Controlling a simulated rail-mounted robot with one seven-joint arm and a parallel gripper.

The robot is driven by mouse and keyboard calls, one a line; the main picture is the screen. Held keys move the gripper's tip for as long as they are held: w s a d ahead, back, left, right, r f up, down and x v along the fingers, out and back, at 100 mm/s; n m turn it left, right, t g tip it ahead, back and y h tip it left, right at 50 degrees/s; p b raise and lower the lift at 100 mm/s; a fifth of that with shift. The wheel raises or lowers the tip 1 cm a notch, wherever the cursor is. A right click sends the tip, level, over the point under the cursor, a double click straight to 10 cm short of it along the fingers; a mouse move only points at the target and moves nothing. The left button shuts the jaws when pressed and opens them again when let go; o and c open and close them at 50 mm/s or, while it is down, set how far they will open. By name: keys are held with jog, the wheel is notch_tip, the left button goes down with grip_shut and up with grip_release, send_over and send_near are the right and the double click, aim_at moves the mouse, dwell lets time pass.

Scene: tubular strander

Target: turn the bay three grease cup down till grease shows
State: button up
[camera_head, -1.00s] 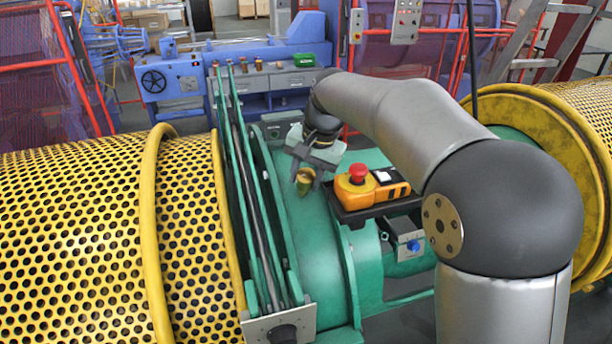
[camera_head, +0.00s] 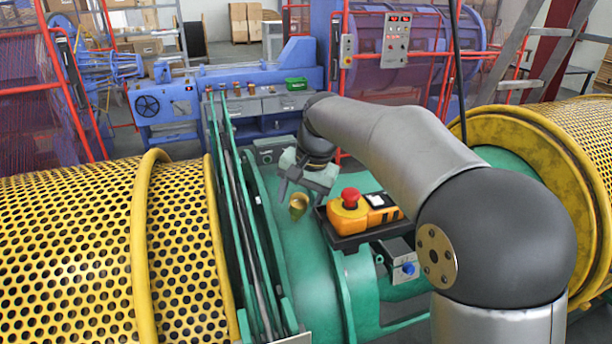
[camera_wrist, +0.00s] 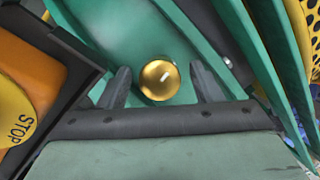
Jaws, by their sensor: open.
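The grease cup (camera_head: 298,206) is a small brass-gold cup on the green housing, left of the orange control box. In the wrist view its round, shiny top (camera_wrist: 159,80) shows with a short pale mark on it. My gripper (camera_head: 302,191) is at the cup, pointing down to it. In the wrist view my gripper (camera_wrist: 161,85) is open, with one dark finger on each side of the cup and a gap to both. I see no grease around the cup. The cup's lower part is hidden in the wrist view.
The orange box with a red stop button (camera_head: 350,197) sits in a dark tray close right of my gripper. Green upright ribs (camera_head: 240,190) stand to the left. Yellow perforated drums (camera_head: 70,250) lie at both sides. A blue machine (camera_head: 230,85) stands behind.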

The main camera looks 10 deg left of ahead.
jog(key=v, duration=1.7)
jog(key=shift+s+f, duration=0.1)
